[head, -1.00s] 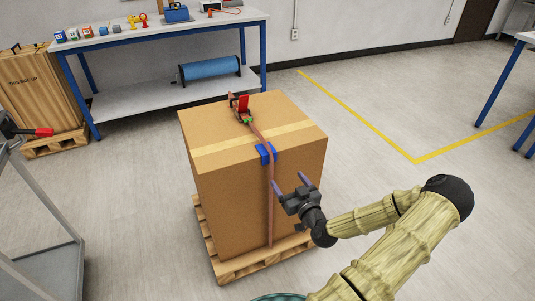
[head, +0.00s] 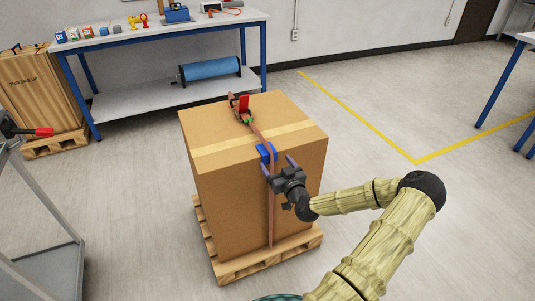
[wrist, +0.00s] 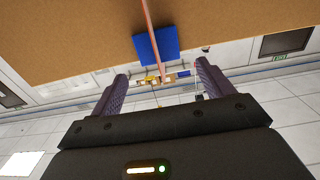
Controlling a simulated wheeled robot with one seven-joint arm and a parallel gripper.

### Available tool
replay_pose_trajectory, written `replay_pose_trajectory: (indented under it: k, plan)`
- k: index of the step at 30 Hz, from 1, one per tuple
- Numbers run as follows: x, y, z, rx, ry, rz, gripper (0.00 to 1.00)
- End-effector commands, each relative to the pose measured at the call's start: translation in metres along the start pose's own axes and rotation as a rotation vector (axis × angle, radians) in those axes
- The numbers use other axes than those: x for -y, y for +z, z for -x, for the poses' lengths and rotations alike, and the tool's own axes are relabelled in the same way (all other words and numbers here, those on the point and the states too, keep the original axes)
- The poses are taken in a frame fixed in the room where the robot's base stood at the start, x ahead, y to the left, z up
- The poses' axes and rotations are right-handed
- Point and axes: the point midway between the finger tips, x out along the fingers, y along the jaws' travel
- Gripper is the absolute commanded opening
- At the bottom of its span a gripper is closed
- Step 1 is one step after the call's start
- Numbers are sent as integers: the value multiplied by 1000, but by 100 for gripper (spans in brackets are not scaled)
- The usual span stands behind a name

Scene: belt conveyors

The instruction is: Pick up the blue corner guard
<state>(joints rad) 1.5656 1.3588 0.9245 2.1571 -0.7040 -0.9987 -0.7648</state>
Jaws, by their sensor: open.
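The blue corner guard (head: 264,152) sits on the top front edge of a large cardboard box (head: 228,200), under a brownish-red strap (head: 271,215) that runs over the top and down the front face. My gripper (head: 278,163) is open and empty, just in front of and slightly below the guard, its fingers pointing toward the box. In the wrist view the guard (wrist: 156,48) is a blue square beyond the gap between the fingers (wrist: 162,75), with the strap crossing it. No contact shows between fingers and guard.
The box stands on a wooden pallet (head: 265,262). A red ratchet buckle (head: 243,104) sits on the strap on top. A workbench (head: 150,35) with small items stands behind, a grey metal frame (head: 40,240) at left.

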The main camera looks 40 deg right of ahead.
Motion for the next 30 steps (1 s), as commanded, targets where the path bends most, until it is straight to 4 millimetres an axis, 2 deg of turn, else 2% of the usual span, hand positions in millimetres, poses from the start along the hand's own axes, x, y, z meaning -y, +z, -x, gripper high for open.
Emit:
replay_pose_trajectory:
  k: [3, 7, 23, 24, 30]
  plan:
    - [1, 1, -20, -2, -1, -2, 80]
    - [1, 1, -34, -1, -2, 1, 80]
    - [1, 0, -35, 0, -1, 0, 80]
    - [1, 0, -35, 0, -1, 0, 78]
    - [1, 0, -35, 0, -1, 0, 39]
